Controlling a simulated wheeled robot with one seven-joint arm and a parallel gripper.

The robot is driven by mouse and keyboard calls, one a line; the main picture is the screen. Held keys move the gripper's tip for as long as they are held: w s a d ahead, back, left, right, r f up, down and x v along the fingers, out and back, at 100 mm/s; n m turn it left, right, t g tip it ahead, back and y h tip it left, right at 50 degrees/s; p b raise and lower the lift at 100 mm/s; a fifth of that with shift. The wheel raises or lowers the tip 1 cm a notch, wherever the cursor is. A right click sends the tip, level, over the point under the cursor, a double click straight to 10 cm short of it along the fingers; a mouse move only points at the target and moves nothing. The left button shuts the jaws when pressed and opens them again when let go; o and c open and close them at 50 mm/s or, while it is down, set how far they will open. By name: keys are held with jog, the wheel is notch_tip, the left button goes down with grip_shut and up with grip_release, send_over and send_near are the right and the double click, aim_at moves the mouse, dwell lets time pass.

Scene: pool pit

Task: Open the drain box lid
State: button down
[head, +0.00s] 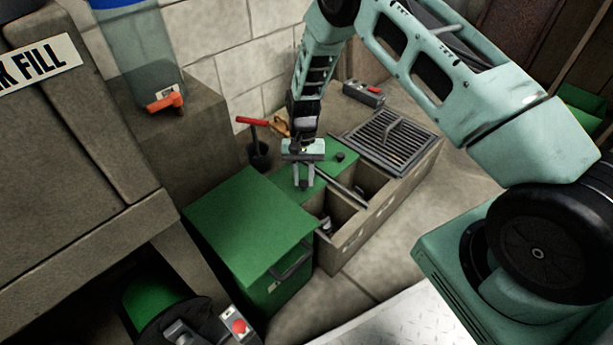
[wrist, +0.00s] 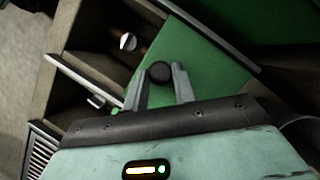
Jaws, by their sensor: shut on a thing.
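The drain box (head: 378,208) is a long stone-coloured trough with open compartments. A flat green lid (head: 322,178) lies over part of it; green also fills the middle of the wrist view (wrist: 205,75). My gripper (head: 303,184) points down at this green lid. In the wrist view, its two grey fingers (wrist: 159,76) are closed on a dark round knob (wrist: 159,71). The knob in the grip is hidden in the head view. Another small black knob (head: 340,157) shows on the green surface there, clear of the fingers.
A dark metal grate (head: 392,139) covers the trough's right end. A green box (head: 248,225) with a grey handle stands in front, close to my gripper. A red-handled tool (head: 252,121) stands in a black holder behind. Open floor lies right of the trough.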

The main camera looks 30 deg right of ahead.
jog(key=c, duration=1.1)
grip_release()
jog(key=p+v, duration=0.7)
jog(key=v, duration=1)
jog(key=shift+r, duration=0.25)
